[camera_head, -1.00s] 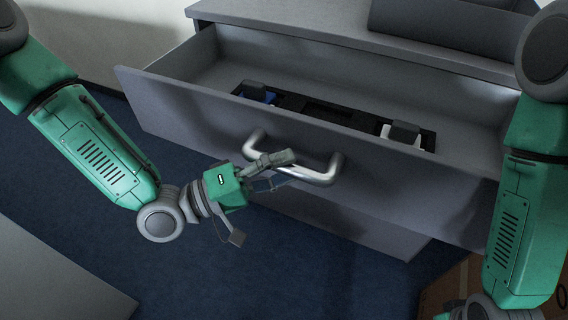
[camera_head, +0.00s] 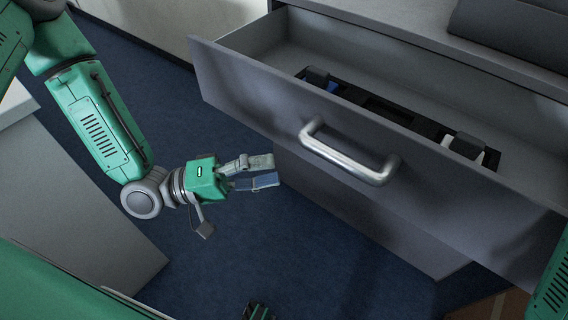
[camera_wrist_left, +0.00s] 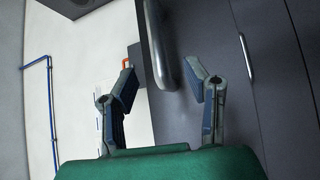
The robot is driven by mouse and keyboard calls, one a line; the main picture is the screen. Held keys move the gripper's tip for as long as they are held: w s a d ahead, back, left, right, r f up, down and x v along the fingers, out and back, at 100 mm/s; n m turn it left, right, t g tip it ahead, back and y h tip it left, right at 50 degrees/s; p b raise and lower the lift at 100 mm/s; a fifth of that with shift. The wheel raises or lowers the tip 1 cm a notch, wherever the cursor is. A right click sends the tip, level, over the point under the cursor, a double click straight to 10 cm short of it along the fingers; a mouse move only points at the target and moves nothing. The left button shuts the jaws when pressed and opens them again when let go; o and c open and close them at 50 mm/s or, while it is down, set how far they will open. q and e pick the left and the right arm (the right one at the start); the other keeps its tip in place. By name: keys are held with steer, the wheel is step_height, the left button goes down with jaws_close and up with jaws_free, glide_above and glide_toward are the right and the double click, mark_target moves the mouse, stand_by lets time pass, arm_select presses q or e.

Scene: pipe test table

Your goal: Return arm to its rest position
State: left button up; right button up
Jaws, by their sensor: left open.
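My left gripper (camera_head: 274,171) is in the head view, in front of the drawer and left of the handle. It is open and empty, with clear space between it and the metal handle (camera_head: 345,157). The drawer (camera_head: 250,88) is pulled out of the grey cabinet. In the left wrist view, the two spread fingers of the left gripper (camera_wrist_left: 162,78) show, and the handle (camera_wrist_left: 167,45) appears beyond them against the drawer front. Only a piece of my right arm shows at the right edge of the head view; its gripper is out of view.
A dark tray insert (camera_head: 385,110) with a blue item (camera_head: 332,87) and a white item lies inside the drawer. A grey block (camera_head: 90,215) stands at the left below my left arm. Blue floor (camera_head: 225,270) is open below the left gripper.

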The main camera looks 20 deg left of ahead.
stand_by(0.5)
arm_select(q)
step_height(320, 180, down, 15)
steer(key=s+m+g+y, duration=0.2)
steer(key=s+g+y, duration=0.1)
steer(key=y, duration=0.5)
steer(key=s+a+f+m+g+y, duration=0.1)
steer(key=s+a+f+g+y, duration=0.1)
steer(key=s+a+f+y, duration=0.2)
steer(key=s+a+f+m+g+y, duration=0.1)
steer(key=s+a+f+g+y, duration=0.2)
steer(key=s+a+y, duration=0.2)
steer(key=s+a, duration=0.2)
steer(key=a, duration=0.2)
steer(key=shift+f+y, duration=0.3)
steer(key=shift+f, duration=0.05)
